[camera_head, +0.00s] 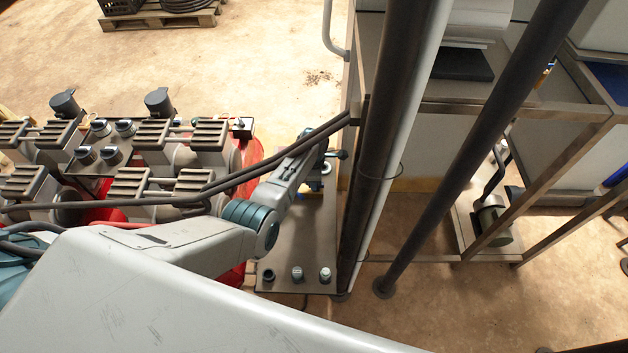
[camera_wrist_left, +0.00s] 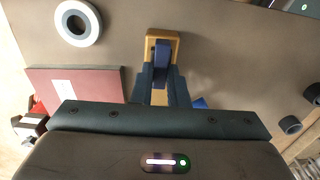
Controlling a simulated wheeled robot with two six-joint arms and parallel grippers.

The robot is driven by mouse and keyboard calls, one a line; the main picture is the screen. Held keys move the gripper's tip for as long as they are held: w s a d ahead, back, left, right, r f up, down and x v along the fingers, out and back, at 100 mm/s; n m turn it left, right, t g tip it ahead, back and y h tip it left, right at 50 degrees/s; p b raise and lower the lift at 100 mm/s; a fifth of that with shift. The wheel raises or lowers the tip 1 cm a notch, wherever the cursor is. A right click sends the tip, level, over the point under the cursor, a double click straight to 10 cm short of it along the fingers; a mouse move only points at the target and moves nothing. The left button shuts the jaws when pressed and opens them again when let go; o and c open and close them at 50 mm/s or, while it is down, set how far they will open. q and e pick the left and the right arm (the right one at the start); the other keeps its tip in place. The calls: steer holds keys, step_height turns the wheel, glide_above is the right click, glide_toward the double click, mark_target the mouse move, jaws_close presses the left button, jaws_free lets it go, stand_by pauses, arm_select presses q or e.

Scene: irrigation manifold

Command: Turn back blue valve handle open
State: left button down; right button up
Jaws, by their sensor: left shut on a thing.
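A blue valve handle (camera_wrist_left: 162,52) on a brass-yellow valve body (camera_wrist_left: 177,38) shows in the left wrist view, top centre, against a brown-grey panel (camera_wrist_left: 230,50). My left gripper (camera_wrist_left: 162,78) is shut on the blue handle, with its dark fingers on either side of it. A second small blue part (camera_wrist_left: 200,103) peeks out right of the fingers, mostly hidden. In the head view my left gripper (camera_head: 334,155) is at the upper end of the narrow panel, beside the dark post; the handle is too small and covered to make out there. My right gripper is not in view.
A white ring (camera_wrist_left: 78,23) and a dark red block (camera_wrist_left: 75,84) are left of the handle; dark knobs (camera_wrist_left: 290,125) are to the right. In the head view, dark posts (camera_head: 395,130) stand close right of the panel (camera_head: 312,235). Grey machinery (camera_head: 150,135) fills the left.

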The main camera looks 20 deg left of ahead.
arm_select(q)
steer(key=c, duration=1.4)
jaws_free()
steer(key=shift+c, duration=0.2)
steer(key=shift+r, duration=0.5)
step_height(320, 180, up, 10)
steer(key=shift+f, duration=0.15)
